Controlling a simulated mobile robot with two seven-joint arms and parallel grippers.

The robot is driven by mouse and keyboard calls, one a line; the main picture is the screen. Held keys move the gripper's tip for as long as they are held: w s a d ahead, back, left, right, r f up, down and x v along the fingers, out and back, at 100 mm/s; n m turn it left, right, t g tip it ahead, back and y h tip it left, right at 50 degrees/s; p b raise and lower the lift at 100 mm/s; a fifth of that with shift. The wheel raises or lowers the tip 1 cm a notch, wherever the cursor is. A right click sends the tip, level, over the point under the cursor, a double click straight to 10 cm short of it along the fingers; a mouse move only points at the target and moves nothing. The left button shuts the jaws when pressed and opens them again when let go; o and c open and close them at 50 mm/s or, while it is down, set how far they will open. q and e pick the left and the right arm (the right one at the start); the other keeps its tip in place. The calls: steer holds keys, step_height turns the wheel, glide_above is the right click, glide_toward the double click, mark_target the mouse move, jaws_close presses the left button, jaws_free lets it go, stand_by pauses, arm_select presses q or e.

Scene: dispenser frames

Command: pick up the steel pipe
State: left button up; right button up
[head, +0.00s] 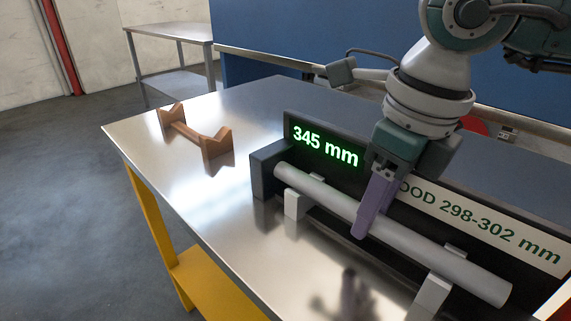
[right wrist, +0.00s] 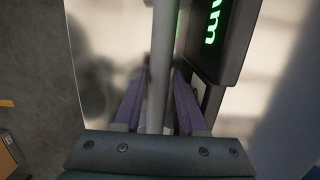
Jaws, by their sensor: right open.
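The steel pipe (head: 440,262) is a long light-grey cylinder. It lies on white supports in front of the dark gauge panel, its far left end at a dark block. My right gripper (head: 362,225) points down at the pipe's middle stretch. Its purple fingers are open. In the right wrist view the pipe (right wrist: 162,45) runs between the two fingers (right wrist: 158,85), with a visible gap on at least the left side. My left gripper is not in view.
The gauge panel (head: 300,128) reads 345 mm in green; its label (head: 490,225) reads in part "OOD 298-302 mm". A brown V-notched stand (head: 216,146) sits at the left on the steel bench (head: 225,215). Bare bench lies between them. A second table (head: 170,32) stands behind.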

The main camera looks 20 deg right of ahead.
steer(key=shift+c, duration=0.3)
jaws_close()
steer(key=shift+r, duration=0.15)
stand_by(0.3)
